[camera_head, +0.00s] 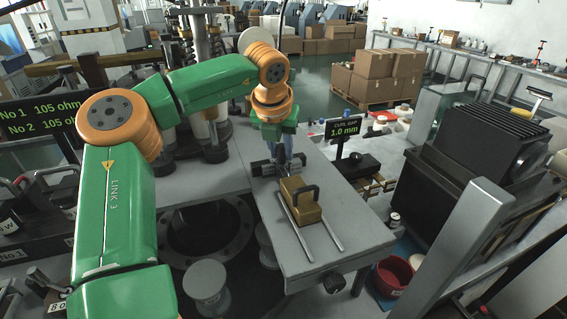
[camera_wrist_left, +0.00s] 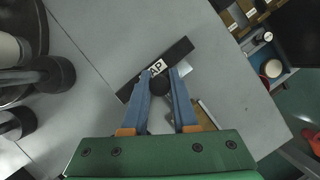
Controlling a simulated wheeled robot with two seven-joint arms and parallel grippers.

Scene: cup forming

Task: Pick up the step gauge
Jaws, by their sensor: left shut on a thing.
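My left gripper (camera_head: 284,158) reaches down over the grey table (camera_head: 350,235). In the left wrist view its blue fingers (camera_wrist_left: 160,88) close around a round black knob (camera_wrist_left: 163,87), which I take to be the step gauge's grip. The rest of the gauge is hidden by the fingers and a dark bar. That dark bar (camera_wrist_left: 133,88) carries a white label partly reading "AP" and lies just beyond the fingertips; it also shows in the head view (camera_head: 261,168). I cannot tell whether the gauge is lifted. My right gripper is not in view.
A brass block (camera_head: 302,211) with a black handle sits between two metal rails (camera_head: 331,237) close to the gripper. A "1.0 mm" display (camera_head: 343,128) stands right of it. A large black machine (camera_head: 470,165) is farther right. The table's near right part is clear.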

